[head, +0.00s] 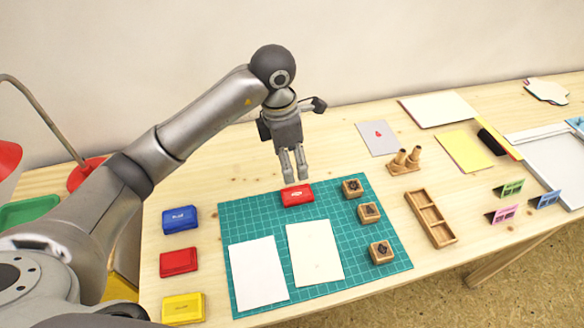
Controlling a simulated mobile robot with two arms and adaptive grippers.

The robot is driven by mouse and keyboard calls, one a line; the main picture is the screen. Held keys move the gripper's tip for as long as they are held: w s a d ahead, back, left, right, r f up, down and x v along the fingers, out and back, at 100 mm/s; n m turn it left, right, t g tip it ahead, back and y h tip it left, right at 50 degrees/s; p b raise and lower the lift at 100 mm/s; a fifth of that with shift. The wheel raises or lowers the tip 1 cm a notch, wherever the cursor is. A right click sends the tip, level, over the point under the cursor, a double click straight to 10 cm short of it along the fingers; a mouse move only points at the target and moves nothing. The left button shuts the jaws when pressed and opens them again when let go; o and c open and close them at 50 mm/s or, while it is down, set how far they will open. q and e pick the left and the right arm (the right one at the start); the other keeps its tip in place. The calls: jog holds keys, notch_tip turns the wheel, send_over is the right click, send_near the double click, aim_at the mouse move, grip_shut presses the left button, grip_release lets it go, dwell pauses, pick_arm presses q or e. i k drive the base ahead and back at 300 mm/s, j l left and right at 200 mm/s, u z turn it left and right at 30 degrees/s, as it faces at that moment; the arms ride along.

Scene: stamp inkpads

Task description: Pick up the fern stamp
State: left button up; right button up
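Three small wooden block stamps stand at the right side of the green cutting mat: a back one (352,189), a middle one (369,212) and a front one (381,251). Each shows a dark design on top, too small for me to tell which is the fern. My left gripper (295,179) points down above the back edge of the mat, just behind a red inkpad (297,195). Its fingers are apart with a narrow gap and nothing shows between them. It is to the left of the stamps. My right gripper is out of view.
Blue (180,219), red (179,262) and yellow (184,308) inkpads line the left. Two white sheets (258,272) (314,251) lie on the mat (350,286). A wooden tray (437,240), a wooden holder with upright pegs (405,161) and small cards (502,214) stand to the right.

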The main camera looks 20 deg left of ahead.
aim_at(367, 214)
jog(key=k, duration=1.5)
